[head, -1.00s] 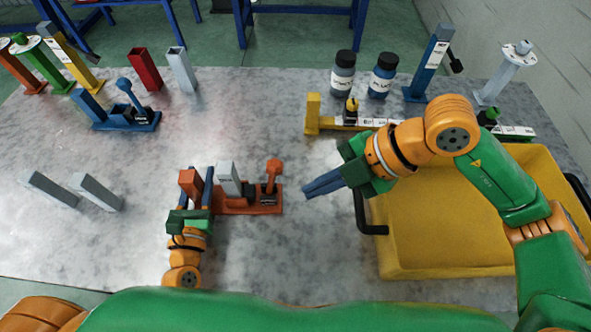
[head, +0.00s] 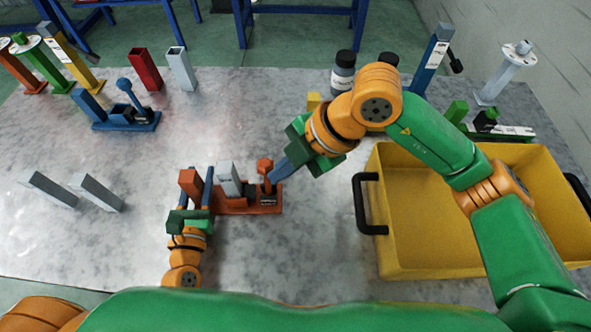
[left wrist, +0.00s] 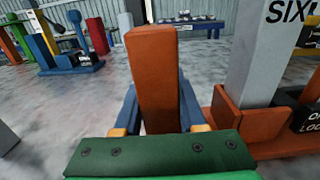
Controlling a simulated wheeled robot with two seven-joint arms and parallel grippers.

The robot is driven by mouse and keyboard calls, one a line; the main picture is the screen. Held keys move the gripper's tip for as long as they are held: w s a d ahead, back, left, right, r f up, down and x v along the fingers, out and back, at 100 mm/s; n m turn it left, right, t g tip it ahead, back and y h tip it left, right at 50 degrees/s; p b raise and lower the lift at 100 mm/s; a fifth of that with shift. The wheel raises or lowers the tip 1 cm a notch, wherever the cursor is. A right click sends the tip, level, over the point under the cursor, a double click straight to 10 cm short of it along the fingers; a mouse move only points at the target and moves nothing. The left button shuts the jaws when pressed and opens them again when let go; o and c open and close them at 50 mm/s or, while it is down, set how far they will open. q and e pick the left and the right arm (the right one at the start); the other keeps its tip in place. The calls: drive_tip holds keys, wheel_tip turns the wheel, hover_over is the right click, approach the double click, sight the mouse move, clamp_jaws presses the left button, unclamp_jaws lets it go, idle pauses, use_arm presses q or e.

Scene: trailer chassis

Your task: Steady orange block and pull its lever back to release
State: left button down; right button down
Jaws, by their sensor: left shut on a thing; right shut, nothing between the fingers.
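The orange block (head: 190,183) stands upright at the left end of the orange fixture (head: 235,205). My left gripper (head: 199,190) is shut on it, one blue finger on each side. The left wrist view shows the block (left wrist: 155,80) between the fingers. A grey block (head: 229,178) stands in the fixture's middle. The orange lever (head: 265,168) rises at the fixture's right end. My right gripper (head: 271,178) is shut and empty, its fingertips at the lever's right side. I cannot tell whether they touch it.
A yellow crate (head: 385,258) with black handles stands at the right. A blue fixture with a lever (head: 127,118) is at the back left. Two grey blocks (head: 95,192) are at the left. Dark bottles (head: 343,72) stand at the back. The table in front of the crate's left is clear.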

use_arm(q)
drive_tip(key=shift+f, duration=0.1)
idle(0.3)
drive_tip(key=c, duration=0.7)
unclamp_jaws()
drive_tip(key=o, duration=0.5)
drive_tip(key=shift+w+a, duration=0.1)
use_arm(e)
drive_tip(key=s+d+r, duration=0.2)
drive_tip(key=d+r, duration=0.6)
drive_tip(key=d, duration=0.1)
drive_tip(key=shift+s+r, duration=0.2)
drive_tip(key=shift+s, duration=0.05)
use_arm(q)
drive_tip(key=shift+o, duration=0.2)
